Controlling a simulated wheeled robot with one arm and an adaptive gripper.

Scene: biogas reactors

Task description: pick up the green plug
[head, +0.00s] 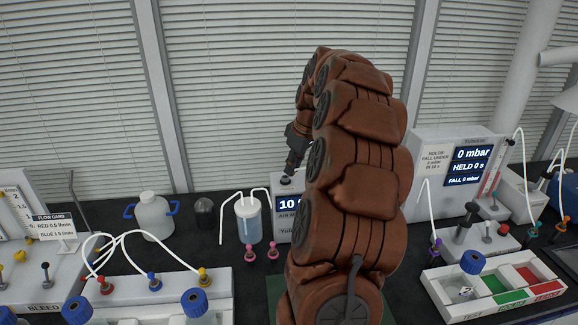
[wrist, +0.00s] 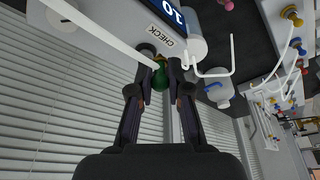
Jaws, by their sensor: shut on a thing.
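The green plug (wrist: 160,77) sits between the two fingers of my gripper (wrist: 160,88) in the wrist view, and the fingers are shut on it. A white tube (wrist: 112,39) runs up to the plug; I cannot tell if they are joined. In the head view my gripper (head: 289,171) points down just above the white box with a lit display (head: 290,205). The plug cannot be made out there. Near the plug in the wrist view is the box face marked CHECK (wrist: 168,35). Whether the plug touches the box is unclear.
A clear beaker with white tubes (head: 248,222) and a white jug (head: 153,216) stand left of the box. Two pink plugs (head: 261,254) are in front. A tray with green and red compartments (head: 493,284) is at right. My arm hides the middle of the bench.

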